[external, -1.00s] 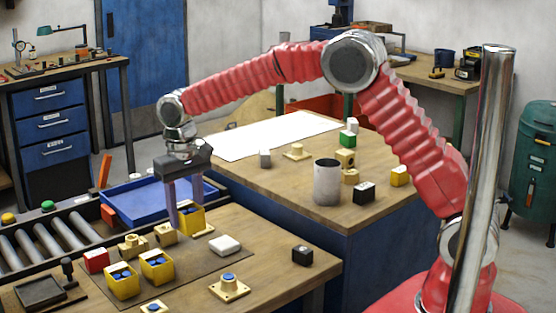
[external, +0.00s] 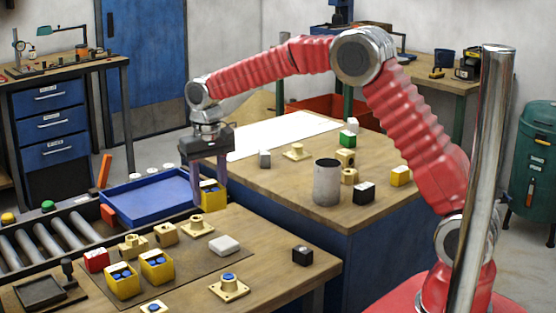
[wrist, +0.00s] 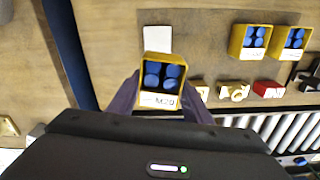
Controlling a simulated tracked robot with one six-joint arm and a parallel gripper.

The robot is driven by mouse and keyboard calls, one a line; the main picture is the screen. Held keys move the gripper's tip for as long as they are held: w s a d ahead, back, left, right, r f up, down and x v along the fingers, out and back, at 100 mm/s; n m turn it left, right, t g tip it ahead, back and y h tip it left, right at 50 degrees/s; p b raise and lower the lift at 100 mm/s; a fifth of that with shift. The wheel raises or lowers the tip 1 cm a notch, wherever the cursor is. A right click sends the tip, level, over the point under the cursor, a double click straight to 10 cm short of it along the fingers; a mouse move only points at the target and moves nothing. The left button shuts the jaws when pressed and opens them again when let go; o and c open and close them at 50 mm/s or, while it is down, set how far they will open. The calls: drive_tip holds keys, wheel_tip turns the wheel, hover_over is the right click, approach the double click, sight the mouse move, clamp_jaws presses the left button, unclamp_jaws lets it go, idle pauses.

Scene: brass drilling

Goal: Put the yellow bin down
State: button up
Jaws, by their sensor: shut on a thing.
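My gripper (external: 209,189) is shut on a yellow bin (external: 211,196), which it holds near the back right edge of the front workbench, close to the blue tray. In the wrist view the yellow bin (wrist: 162,80) sits between the fingers, with several blue round pieces in it and a white label reading M20. The bin looks upright. Whether its underside touches anything is hidden.
Two more yellow bins (external: 122,282) (external: 157,267) stand on a dark mat on the front workbench. A brass flanged part (external: 197,226) and a white block (external: 225,245) are nearby. The blue tray (external: 150,198) is empty. The second bench (external: 262,188) lies to the right.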

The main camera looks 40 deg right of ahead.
drive_tip(key=d+r+n, duration=0.1)
drive_tip(key=d+r, duration=0.2)
drive_tip(key=d, duration=1.2)
drive_tip(key=d+r, duration=0.4)
drive_tip(key=d, duration=1.1)
drive_tip(key=shift+w+d+n, duration=0.2)
drive_tip(key=shift+n, duration=0.2)
drive_tip(key=shift+f, duration=2.55)
drive_tip(key=shift+f, duration=0.1)
drive_tip(key=shift+f, duration=2.4)
